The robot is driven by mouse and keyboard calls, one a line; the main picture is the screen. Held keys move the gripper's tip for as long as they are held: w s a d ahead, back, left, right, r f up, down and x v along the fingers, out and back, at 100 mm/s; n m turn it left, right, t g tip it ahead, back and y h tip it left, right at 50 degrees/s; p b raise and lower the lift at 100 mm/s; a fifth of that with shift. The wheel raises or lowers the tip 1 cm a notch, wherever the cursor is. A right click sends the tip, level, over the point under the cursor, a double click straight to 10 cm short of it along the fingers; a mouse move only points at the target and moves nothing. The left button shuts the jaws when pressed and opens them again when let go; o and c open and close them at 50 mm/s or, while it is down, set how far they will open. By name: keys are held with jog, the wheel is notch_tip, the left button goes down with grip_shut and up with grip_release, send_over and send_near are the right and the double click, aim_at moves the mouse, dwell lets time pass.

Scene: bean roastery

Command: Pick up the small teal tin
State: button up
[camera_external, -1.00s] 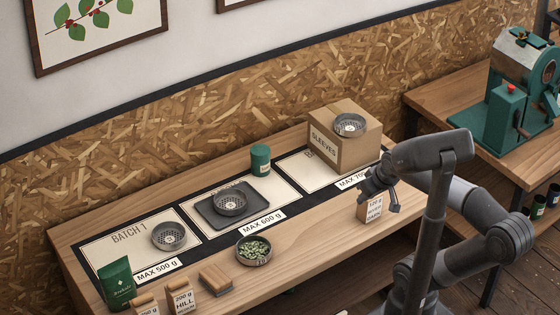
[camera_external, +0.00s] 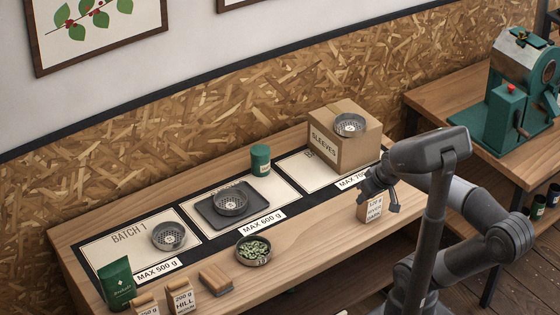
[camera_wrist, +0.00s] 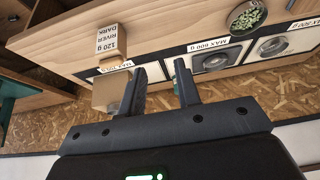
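The small teal tin (camera_external: 260,159) stands upright at the back of the middle mat, behind the dark tray. In the wrist view a teal edge of it (camera_wrist: 179,65) shows just left of my right finger, which hides most of it. My gripper (camera_external: 380,196) is above the right front part of the bench, to the right of the tin and well apart from it. In the wrist view my gripper (camera_wrist: 160,80) has its two fingers spread with nothing between them.
The box marked SLEEVES (camera_external: 337,145) bears a mesh dish (camera_external: 349,125). A small labelled box (camera_external: 369,208) stands near my gripper. A dark tray (camera_external: 214,219) holds another dish (camera_external: 230,203). A bowl of green beans (camera_external: 254,251) and a green pouch (camera_external: 117,284) stand farther left.

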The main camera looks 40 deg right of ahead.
jog(key=o, duration=1.2)
jog(key=t, duration=0.1)
send_over(263, 152)
jog(key=s, duration=0.5)
notch_tip(263, 152, down, 10)
jog(key=shift+w+x, duration=0.25)
jog(key=shift+x, duration=5.3)
